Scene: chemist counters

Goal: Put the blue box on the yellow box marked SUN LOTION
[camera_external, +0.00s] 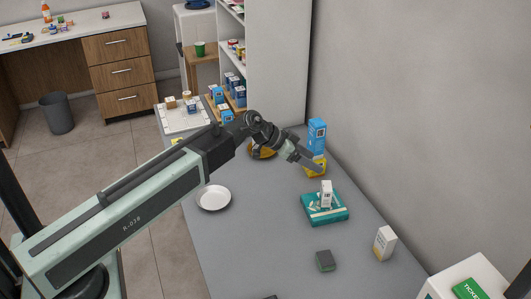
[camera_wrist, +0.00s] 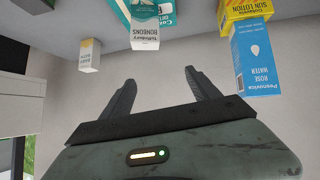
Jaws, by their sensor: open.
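The blue box (camera_external: 317,130), labelled ROSE WATER, stands upright on the yellow box (camera_external: 316,174) near the wall. The wrist view is upside down; there the blue box (camera_wrist: 256,58) sits against the top face of the yellow SUN LOTION box (camera_wrist: 243,11), at the upper right. My gripper (camera_wrist: 160,76) is open and empty, with bare wall between its fingers. It is apart from both boxes in the wrist view. In the external view my gripper (camera_external: 318,166) overlaps part of the yellow box and hides some of it.
A white box (camera_external: 326,193) stands on a teal box (camera_external: 335,211) in front of the stack. Another white box (camera_external: 385,242) stands to the right by the wall. A white plate (camera_external: 213,197) and a dark green block (camera_external: 325,260) lie on the grey counter (camera_external: 262,240), which has free room between.

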